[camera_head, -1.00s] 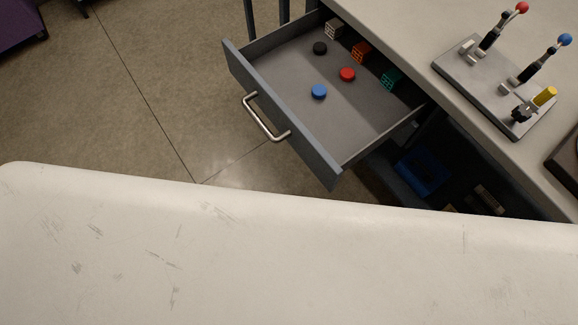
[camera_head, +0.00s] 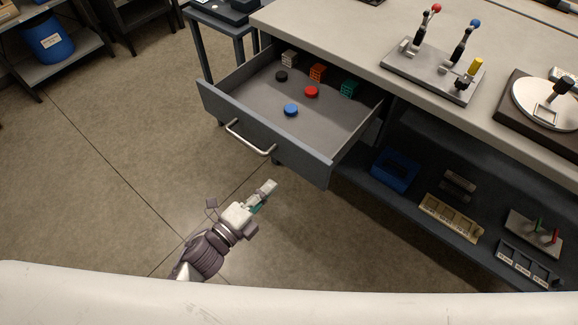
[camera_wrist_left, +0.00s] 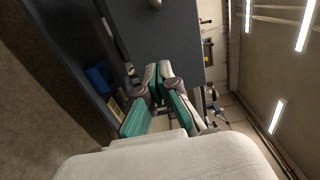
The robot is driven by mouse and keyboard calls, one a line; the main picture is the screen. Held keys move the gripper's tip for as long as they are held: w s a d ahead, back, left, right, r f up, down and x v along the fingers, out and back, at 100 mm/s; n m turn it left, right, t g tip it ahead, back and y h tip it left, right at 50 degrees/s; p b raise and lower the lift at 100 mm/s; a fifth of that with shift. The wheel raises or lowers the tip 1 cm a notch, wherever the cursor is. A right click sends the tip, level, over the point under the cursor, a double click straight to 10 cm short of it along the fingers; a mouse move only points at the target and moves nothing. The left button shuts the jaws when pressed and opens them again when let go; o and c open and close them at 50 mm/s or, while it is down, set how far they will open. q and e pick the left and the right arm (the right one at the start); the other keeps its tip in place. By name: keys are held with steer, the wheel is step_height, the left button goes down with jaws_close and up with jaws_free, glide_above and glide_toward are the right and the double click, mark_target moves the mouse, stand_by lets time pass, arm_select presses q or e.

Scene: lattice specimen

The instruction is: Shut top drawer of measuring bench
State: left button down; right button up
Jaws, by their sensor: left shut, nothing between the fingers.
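The top drawer (camera_head: 265,134) of the measuring bench (camera_head: 330,30) stands pulled out, with a silver bar handle (camera_head: 249,138) on its grey front. Inside lie black, red and blue discs and small lattice cubes in white, orange and green. My left gripper (camera_head: 268,188) is shut and empty, in front of the drawer and below the handle in the picture, apart from it. In the left wrist view its fingers (camera_wrist_left: 158,82) are together, with the grey drawer front (camera_wrist_left: 160,40) beyond them. My right gripper is not in view.
A toggle clamp plate (camera_head: 432,70) and a round gauge stand (camera_head: 548,103) are on the bench top. The lower shelf holds a blue bin (camera_head: 396,170) and a tan tray (camera_head: 450,217). A blue drum (camera_head: 48,38) stands at far left. The floor before the drawer is clear.

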mark_target(296, 161)
arm_select(q)
steer(key=x, duration=0.6)
steer(key=shift+w+d+p, duration=0.15)
steer(key=shift+d+p, duration=0.05)
steer(key=shift+p, duration=0.15)
steer(key=shift+w+d, duration=0.2)
steer(key=shift+w, duration=0.1)
steer(key=shift+w+d, duration=0.2)
steer(key=shift+w, duration=0.1)
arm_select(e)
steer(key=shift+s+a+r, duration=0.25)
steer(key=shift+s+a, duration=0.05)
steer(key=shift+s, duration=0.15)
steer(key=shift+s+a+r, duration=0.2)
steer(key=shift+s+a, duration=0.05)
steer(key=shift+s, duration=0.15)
